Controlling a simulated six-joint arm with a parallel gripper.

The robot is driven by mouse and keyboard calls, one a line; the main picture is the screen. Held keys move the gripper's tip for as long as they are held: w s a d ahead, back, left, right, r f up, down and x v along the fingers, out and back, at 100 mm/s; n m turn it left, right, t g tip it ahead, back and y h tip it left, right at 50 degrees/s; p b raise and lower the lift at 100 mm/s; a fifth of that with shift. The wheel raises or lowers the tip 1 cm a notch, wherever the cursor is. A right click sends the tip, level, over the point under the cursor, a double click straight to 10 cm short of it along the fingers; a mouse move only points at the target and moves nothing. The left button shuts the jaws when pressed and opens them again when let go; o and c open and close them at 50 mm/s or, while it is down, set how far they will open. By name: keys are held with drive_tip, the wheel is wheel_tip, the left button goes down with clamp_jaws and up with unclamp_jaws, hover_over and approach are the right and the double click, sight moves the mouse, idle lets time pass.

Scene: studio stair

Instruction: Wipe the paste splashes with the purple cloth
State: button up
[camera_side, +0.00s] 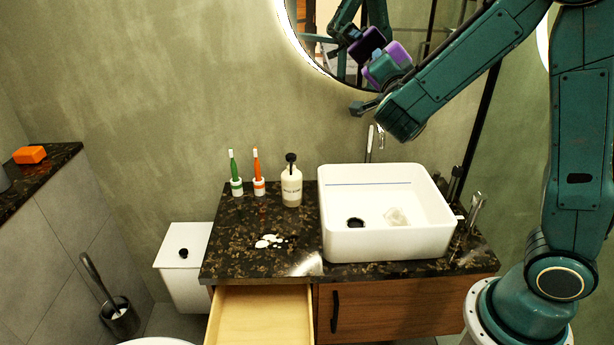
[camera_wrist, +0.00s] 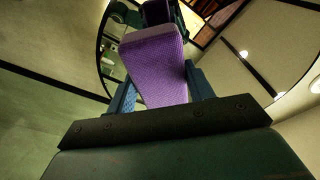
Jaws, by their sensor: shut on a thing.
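The purple cloth (camera_side: 399,53) is up in front of the mirror, high above the basin. My gripper (camera_side: 382,70) is shut on it. In the wrist view the purple cloth (camera_wrist: 153,62) stands out as a thick textured pad between the teal fingers of my gripper (camera_wrist: 160,88). The white paste splashes (camera_side: 268,241) lie on the dark speckled counter (camera_side: 235,262), left of the basin and in front of the toothbrushes. My gripper is well above and to the right of them, touching nothing on the counter. The splashes are not in the wrist view.
A white basin (camera_side: 372,240) with a tap (camera_side: 374,142) fills the counter's right side. A soap bottle (camera_side: 291,184), a green toothbrush (camera_side: 235,172) and an orange toothbrush (camera_side: 257,172) stand at the back left. An open drawer (camera_side: 262,315) juts out below the counter. A round mirror (camera_side: 316,45) hangs behind.

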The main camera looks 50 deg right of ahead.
drive_tip(key=w+a+f+n+g+y, duration=0.2)
drive_tip(key=w+a+f+y, duration=0.2)
drive_tip(key=w+f, duration=0.5)
drive_tip(key=w+a+f+n+g+y, duration=0.2)
drive_tip(key=w+a+f+y, duration=0.4)
drive_tip(key=f, duration=0.4)
drive_tip(key=w+a+f+n+g+y, duration=0.2)
drive_tip(key=w+a+f+n+g, duration=0.1)
drive_tip(key=a+f+n, duration=0.3)
drive_tip(key=w+a+f+n+g+y, duration=0.2)
drive_tip(key=a+f+n, duration=0.4)
drive_tip(key=a+n, duration=0.3)
drive_tip(key=shift+w+a+f+g, duration=0.25)
drive_tip(key=shift+w+g, duration=0.55)
drive_tip(key=shift+w, duration=0.55)
drive_tip(key=shift+f, duration=0.15)
drive_tip(key=shift+f, duration=2.4)
